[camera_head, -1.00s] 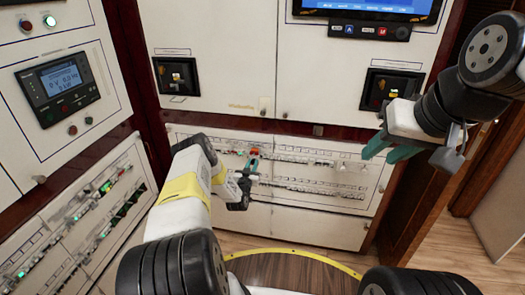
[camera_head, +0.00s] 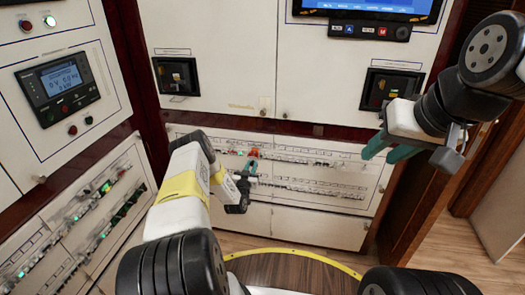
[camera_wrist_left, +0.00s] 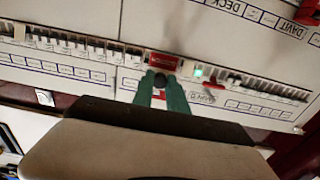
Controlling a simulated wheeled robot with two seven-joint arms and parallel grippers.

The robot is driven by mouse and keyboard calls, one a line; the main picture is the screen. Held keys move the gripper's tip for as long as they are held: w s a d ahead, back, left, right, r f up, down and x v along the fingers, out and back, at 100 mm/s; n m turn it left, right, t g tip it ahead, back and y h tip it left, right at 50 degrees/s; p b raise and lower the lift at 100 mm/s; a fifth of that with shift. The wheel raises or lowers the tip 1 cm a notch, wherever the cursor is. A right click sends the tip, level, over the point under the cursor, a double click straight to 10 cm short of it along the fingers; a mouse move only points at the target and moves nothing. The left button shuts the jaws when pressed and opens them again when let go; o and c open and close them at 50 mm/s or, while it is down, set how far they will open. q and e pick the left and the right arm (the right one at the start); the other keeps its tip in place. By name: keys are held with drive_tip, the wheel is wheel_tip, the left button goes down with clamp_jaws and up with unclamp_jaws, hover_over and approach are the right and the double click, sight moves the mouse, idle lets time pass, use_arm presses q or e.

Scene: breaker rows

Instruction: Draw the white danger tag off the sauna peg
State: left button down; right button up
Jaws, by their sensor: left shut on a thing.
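My left gripper (camera_head: 250,167) reaches to the lower breaker panel; its green fingers also show in the left wrist view (camera_wrist_left: 161,92). They are closed in on something at a small dark round part (camera_wrist_left: 161,79). A red plate with a pale edge (camera_wrist_left: 165,61), seemingly the danger tag's red part, sits just beyond the fingertips; it shows as a red patch in the head view (camera_head: 253,153). The tag's white part and the sauna peg cannot be made out clearly. My right gripper (camera_head: 386,148) is open and empty, high at the right, away from the panel.
Breaker rows (camera_wrist_left: 75,43) run to both sides of my left fingers. A green lamp (camera_wrist_left: 198,72) and a red lever-like piece (camera_wrist_left: 213,86) are close on the right. A panel with a display (camera_head: 62,82) stands at the left; a wooden door edge (camera_head: 420,205) is at the right.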

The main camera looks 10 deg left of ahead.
use_arm(q)
drive_tip(key=shift+s, duration=0.75)
drive_tip(key=s, duration=0.7)
drive_tip(key=shift+a, duration=0.1)
